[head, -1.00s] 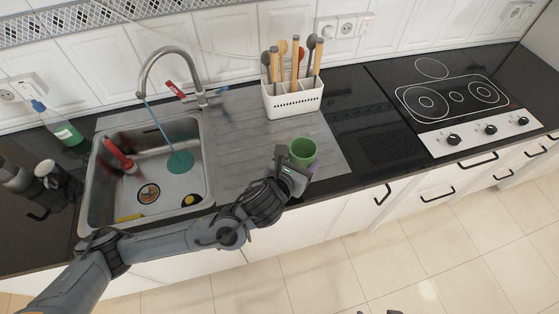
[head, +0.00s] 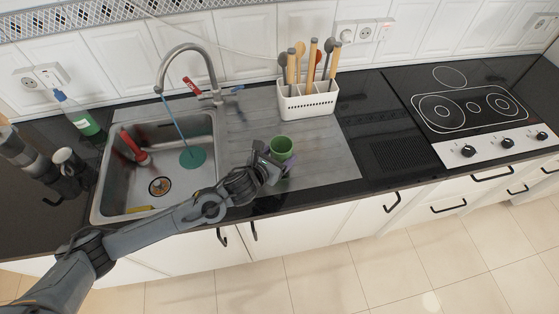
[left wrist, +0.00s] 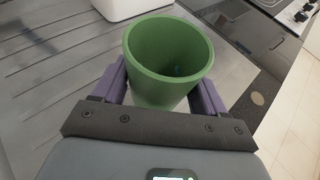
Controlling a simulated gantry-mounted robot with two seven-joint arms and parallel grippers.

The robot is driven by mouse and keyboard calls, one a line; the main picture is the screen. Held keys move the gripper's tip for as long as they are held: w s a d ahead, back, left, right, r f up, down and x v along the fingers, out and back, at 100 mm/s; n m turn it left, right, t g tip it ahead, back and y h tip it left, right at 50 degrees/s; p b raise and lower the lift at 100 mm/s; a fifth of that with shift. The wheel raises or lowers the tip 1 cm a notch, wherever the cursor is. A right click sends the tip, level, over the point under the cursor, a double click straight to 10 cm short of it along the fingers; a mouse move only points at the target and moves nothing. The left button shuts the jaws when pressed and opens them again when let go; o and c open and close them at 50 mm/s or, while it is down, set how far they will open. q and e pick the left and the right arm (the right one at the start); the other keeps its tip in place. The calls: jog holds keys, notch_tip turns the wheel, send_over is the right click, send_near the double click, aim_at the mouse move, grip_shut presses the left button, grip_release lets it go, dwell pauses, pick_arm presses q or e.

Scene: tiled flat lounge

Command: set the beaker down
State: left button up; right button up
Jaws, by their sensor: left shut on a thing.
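The green beaker (head: 282,147) is upright, with its open mouth facing up, over the front part of the grey drainboard (head: 328,165) beside the sink. My left gripper (head: 275,160) is shut on it from the front left. In the left wrist view the beaker (left wrist: 168,55) stands between the two purple fingers of the gripper (left wrist: 163,88), and its inside looks empty. Its base is hidden, so I cannot tell whether it touches the drainboard. My right gripper does not show.
A white utensil holder (head: 308,101) with several tools stands behind the beaker. The sink (head: 160,165) with its tap (head: 188,55) is to the left. A hob (head: 470,108) is to the right. The drainboard right of the beaker is clear.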

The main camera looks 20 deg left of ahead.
pick_arm(q)
jog(key=shift+f, duration=1.55)
jog(key=shift+f, duration=0.1)
jog(key=shift+f+b, duration=0.15)
jog(key=shift+b, duration=0.2)
jog(key=o, duration=1)
jog(key=shift+o, duration=0.2)
jog(key=shift+r, duration=0.25)
